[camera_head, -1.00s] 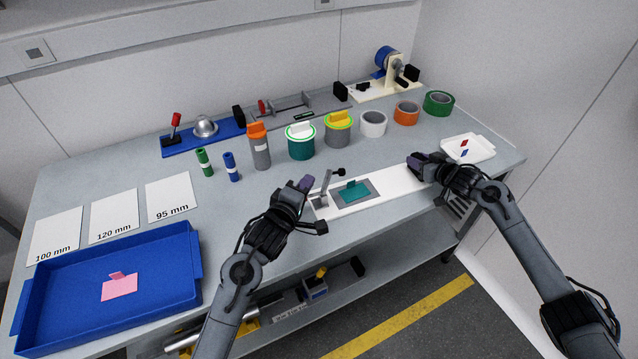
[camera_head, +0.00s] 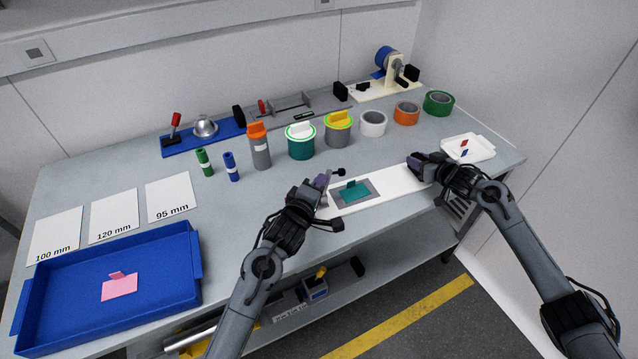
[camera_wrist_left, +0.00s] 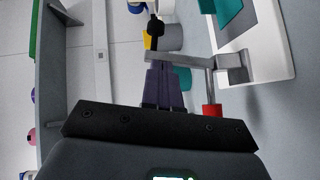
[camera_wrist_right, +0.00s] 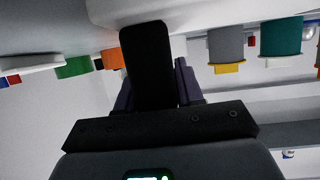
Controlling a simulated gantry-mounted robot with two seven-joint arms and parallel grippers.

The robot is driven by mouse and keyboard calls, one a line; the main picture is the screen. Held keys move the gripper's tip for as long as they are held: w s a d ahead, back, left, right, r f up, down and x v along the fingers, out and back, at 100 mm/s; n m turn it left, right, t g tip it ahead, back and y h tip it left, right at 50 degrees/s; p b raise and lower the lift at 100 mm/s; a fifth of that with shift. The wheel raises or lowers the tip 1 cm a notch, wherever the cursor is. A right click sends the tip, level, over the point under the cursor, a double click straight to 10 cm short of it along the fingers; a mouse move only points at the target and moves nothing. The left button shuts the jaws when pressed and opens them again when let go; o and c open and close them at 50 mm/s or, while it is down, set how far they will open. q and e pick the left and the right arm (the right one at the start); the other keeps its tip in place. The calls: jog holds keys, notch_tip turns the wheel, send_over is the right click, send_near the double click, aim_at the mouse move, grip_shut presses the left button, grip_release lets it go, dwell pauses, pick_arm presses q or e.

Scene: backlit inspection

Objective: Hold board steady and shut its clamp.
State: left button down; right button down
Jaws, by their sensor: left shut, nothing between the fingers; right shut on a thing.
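The white board (camera_head: 398,185) lies along the front of the bench, with a grey pad (camera_head: 372,187) and a teal piece (camera_head: 355,190) on it. The clamp is at its left end, mostly hidden by my left gripper in the head view. The left wrist view shows its grey arm (camera_wrist_left: 182,60), black-tipped end (camera_wrist_left: 154,30) and red tip (camera_wrist_left: 211,111). My left gripper (camera_head: 323,181) is shut and empty, its fingertips close beside the clamp arm; contact is unclear. My right gripper (camera_head: 414,160) is shut on a black block (camera_wrist_right: 150,65) at the board's right end.
Behind the board stand several cans and tape rolls, including a white roll (camera_head: 373,124) and an orange roll (camera_head: 407,113). A white tray (camera_head: 483,150) is at the right. A blue tray (camera_head: 180,290) is at the front left. The bench between the blue tray and my left arm is clear.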

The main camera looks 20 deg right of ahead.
pick_arm(q)
jog(key=shift+d+m+y, duration=0.3)
jog(key=shift+d, duration=0.1)
jog(key=shift+d+r+m+g+y, duration=0.25)
jog(key=shift+d+m+g+y, duration=0.25)
jog(key=shift+d+m+y, duration=0.5)
jog(key=shift+s+d+f+m+g+y, duration=0.1)
jog(key=shift+d+f+m+g+y, duration=0.15)
jog(key=shift+d+m+y, duration=0.55)
jog(key=shift+s+d+f+m+g+y, duration=0.15)
jog(key=shift+d+y, duration=0.3)
jog(key=shift+y, duration=0.75)
jog(key=shift+w+f, duration=0.1)
jog(key=shift+f, duration=0.05)
